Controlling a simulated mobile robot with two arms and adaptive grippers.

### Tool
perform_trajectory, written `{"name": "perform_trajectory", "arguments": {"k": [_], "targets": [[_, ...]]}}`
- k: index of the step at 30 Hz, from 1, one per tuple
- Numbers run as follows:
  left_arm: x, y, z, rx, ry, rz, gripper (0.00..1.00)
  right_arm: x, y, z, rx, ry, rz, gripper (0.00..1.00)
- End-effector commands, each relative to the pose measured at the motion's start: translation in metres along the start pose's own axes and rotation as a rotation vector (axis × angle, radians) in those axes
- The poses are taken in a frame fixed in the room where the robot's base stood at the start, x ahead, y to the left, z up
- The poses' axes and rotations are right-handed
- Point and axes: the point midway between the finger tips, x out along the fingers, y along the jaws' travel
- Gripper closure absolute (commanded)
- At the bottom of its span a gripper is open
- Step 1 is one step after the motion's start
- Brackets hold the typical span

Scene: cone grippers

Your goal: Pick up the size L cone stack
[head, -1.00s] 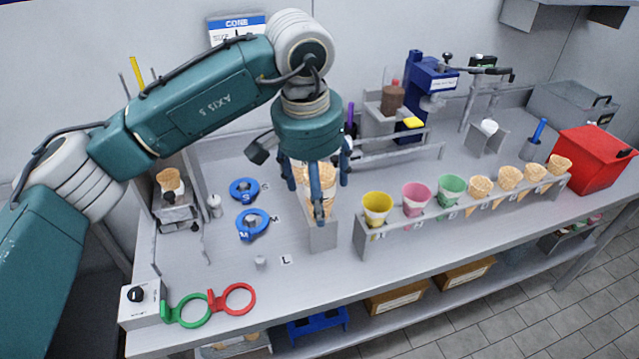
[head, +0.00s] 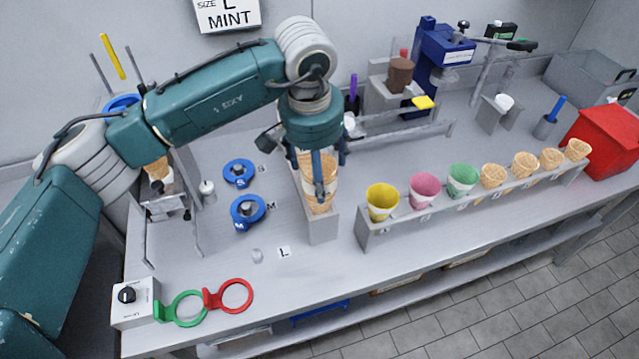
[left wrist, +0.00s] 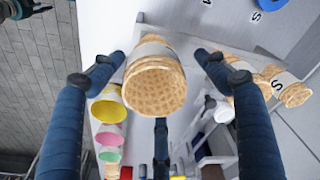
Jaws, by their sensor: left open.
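A stack of waffle cones (head: 328,172) with a pale band stands in a grey holder (head: 322,229) in the head view, behind the L label (head: 284,253). My left gripper (head: 321,180) hangs over this stack with its blue fingers spread around it. In the left wrist view the same stack (left wrist: 155,85) shows its round waffle end between the open fingers (left wrist: 163,75). The fingers look apart from it, though one front finger hides part of it in the head view.
A rack (head: 400,236) of coloured cups and cones stands to the right. Blue rings (head: 248,211) lie left of the stack. Green and red rings (head: 229,296) sit at the front left. Other cones (left wrist: 287,88) stand close to the fingers. A sign (head: 228,14) reads size L mint.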

Motion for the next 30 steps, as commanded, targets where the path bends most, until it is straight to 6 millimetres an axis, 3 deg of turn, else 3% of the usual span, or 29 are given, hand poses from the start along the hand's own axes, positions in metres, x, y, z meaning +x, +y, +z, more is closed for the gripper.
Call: {"name": "perform_trajectory", "arguments": {"k": [3,8,17,23,30], "targets": [[0.013,0.004,0.004,0.001,-0.007,0.003,0.26,-0.019,0.002,-0.014,0.0,0.017,0.002,0.6],[0.037,0.005,0.004,-0.001,-0.004,0.002,0.26,-0.027,0.004,-0.033,0.0,0.047,0.004,0.6],[0.045,0.004,0.004,0.001,-0.001,0.0,0.26,-0.027,0.003,-0.026,-0.001,0.035,0.003,0.6],[0.045,0.004,0.004,0.001,0.0,0.0,0.59,-0.027,0.002,-0.019,-0.001,0.025,0.002,0.6],[0.045,0.004,0.003,0.0,0.001,-0.001,0.59,-0.027,0.001,-0.019,0.0,0.024,0.0,0.6]]}}
